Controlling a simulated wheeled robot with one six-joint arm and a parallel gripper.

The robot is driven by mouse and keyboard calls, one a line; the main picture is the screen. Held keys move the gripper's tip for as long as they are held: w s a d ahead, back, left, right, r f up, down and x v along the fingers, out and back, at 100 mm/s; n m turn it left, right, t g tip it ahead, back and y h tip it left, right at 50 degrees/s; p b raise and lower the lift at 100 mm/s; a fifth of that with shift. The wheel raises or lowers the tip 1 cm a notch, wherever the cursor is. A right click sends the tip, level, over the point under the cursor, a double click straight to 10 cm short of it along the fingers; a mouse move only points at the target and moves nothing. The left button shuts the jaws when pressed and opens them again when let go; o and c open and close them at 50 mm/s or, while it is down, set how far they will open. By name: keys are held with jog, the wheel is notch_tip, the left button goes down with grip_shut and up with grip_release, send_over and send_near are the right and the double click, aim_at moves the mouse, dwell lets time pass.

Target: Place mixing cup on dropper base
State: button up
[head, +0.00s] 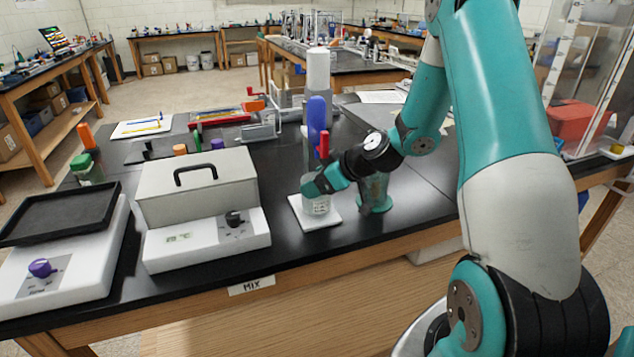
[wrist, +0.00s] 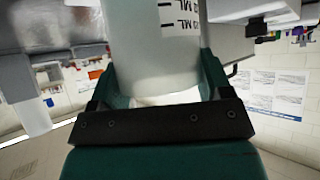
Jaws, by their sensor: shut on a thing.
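The mixing cup (head: 316,206) is a clear, whitish cup with black ML marks. It stands upright at the white square plate (head: 328,221), which looks like the dropper base. I cannot tell whether the cup's bottom touches the plate. My gripper (head: 315,188) is shut on the cup from the side and hides part of it. In the wrist view the cup (wrist: 155,55) fills the space between both teal fingers.
A blue bulb (head: 317,112) and a red part (head: 323,146) stand just above and behind my gripper. A grey lidded box (head: 197,185) on a white control unit (head: 190,243) is at the left.

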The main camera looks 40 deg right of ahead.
jog(key=shift+w+f, duration=0.1)
jog(key=shift+f, duration=0.7)
jog(key=shift+f, duration=0.15)
jog(key=o, duration=1)
jog(key=b+v, duration=0.2)
jog(key=v, duration=1)
jog(key=shift+a, duration=0.1)
